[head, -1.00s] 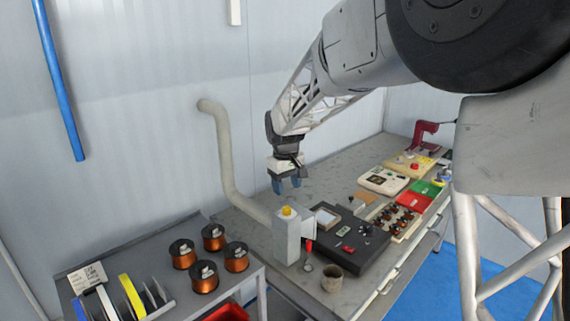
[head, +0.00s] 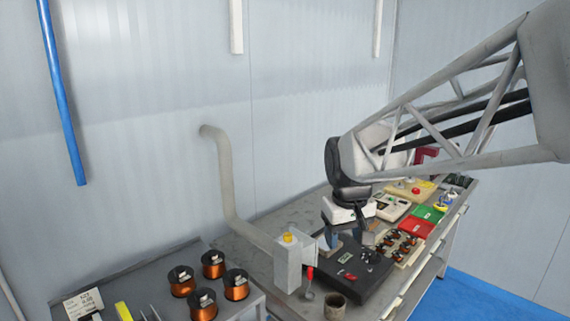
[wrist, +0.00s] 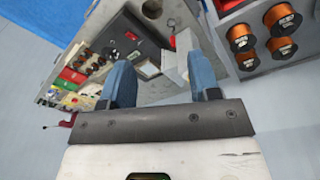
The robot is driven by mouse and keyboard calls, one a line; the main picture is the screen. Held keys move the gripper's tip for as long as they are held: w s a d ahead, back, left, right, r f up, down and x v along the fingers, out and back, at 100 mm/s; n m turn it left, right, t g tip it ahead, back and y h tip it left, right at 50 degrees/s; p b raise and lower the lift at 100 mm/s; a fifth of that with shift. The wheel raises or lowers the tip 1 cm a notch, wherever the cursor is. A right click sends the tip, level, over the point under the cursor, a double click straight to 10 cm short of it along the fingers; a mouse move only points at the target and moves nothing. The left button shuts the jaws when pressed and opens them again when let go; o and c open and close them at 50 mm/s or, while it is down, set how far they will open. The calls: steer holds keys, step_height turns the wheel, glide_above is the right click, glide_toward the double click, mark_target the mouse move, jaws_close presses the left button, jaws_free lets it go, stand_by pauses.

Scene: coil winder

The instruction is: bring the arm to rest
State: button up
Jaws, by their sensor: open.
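The gripper is open and empty. It appears clear of the bench, though its exact height is hard to tell. My arm reaches in from the right and hides part of the back of the bench.
A grey box with a yellow button (head: 288,258) and a bent pipe (head: 228,180) stand left of the gripper. A cup (head: 335,305) is at the front edge. Copper wire spools (head: 213,264) stand on the left table. Red and green trays (head: 416,228) lie on the right.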

steer(key=s+d+f+m, duration=0.1)
steer(key=s+d+f, duration=0.1)
steer(key=s, duration=0.8)
steer(key=s+d+f+m+t, duration=0.1)
steer(key=s+d+f+m, duration=0.1)
steer(key=s, duration=0.9)
steer(key=shift+s+d, duration=0.25)
steer(key=shift+d, duration=0.65)
